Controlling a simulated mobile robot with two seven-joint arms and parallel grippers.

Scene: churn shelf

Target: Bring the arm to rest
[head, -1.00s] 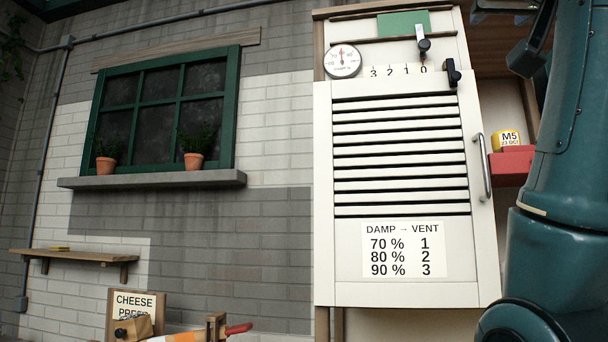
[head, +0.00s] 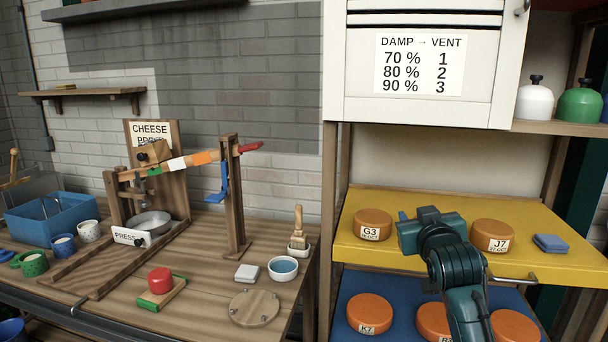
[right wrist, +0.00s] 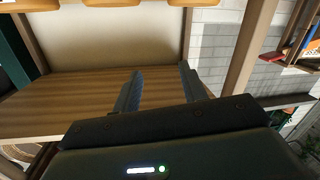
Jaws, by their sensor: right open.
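My right arm comes up from the bottom of the head view, and its gripper end (head: 430,228) is in front of the yellow shelf (head: 385,250), between two cheese wheels. The fingertips are hard to make out there. In the right wrist view my right gripper (right wrist: 160,88) is open, with its two dark fingers apart and nothing between them. A wooden board surface (right wrist: 60,105) shows behind the fingers. My left gripper is not in view.
Cheese wheel G3 (head: 372,224) and wheel J7 (head: 492,236) flank the gripper. A blue shelf with wheel K7 (head: 368,313) lies below. The white louvred cabinet (head: 350,70) is above. A wooden cheese press (head: 110,205) stands left on the bench.

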